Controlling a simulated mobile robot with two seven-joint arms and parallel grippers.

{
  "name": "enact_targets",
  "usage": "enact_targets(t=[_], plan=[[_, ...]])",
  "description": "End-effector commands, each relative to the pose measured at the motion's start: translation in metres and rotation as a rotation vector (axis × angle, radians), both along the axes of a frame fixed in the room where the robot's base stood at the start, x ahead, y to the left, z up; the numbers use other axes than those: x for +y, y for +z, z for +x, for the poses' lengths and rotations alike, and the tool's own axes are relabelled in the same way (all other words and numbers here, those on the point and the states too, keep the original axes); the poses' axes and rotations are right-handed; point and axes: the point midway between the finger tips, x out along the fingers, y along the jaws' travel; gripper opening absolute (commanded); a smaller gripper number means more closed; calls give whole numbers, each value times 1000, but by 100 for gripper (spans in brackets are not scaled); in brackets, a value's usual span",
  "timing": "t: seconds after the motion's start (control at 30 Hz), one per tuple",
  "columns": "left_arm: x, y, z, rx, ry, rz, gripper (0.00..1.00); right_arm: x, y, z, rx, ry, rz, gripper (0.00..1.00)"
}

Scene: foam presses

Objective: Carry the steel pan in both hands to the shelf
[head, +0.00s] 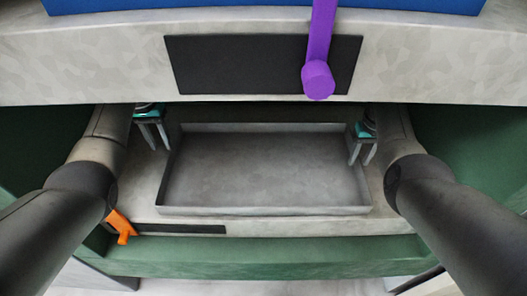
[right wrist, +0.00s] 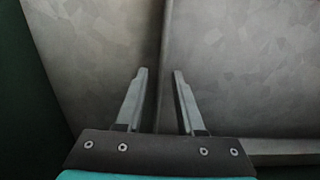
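The steel pan (head: 265,210) is a shallow, empty, open rectangular tray. It rests level on a grey surface in the middle of the head view. My left gripper (head: 160,148) points down at the pan's left wall, near its back corner; its fingers are apart, and I cannot tell whether they straddle the wall. My right gripper (head: 362,162) points down at the right wall near the back. In the right wrist view its fingers (right wrist: 161,72) are apart, with the pan's thin wall (right wrist: 165,45) running between them and gaps showing.
A grey press beam (head: 110,65) with a black panel (head: 225,65) and a purple lever (head: 318,75) overhangs the pan's back. A green frame (head: 260,256) runs along the front. An orange lever (head: 121,226) and dark strip (head: 180,229) lie front left.

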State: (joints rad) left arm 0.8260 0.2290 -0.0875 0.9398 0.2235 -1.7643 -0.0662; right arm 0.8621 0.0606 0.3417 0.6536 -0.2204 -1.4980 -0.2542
Motion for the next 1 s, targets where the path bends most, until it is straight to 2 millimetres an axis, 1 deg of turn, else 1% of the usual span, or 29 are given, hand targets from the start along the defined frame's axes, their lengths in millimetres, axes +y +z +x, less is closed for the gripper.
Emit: enact_targets(t=[0.4, 0.5, 0.67, 1.0], plan=[[0, 0, 0, 0, 0, 0, 37, 1, 50, 0, -3, 1, 1, 37], [0, 0, 0, 0, 0, 0, 37, 1, 59, 0, -2, 1, 1, 37], [0, 0, 0, 0, 0, 0, 37, 1, 64, 0, -1, 1, 1, 37], [0, 0, 0, 0, 0, 0, 37, 1, 64, 0, -1, 1, 1, 37]])
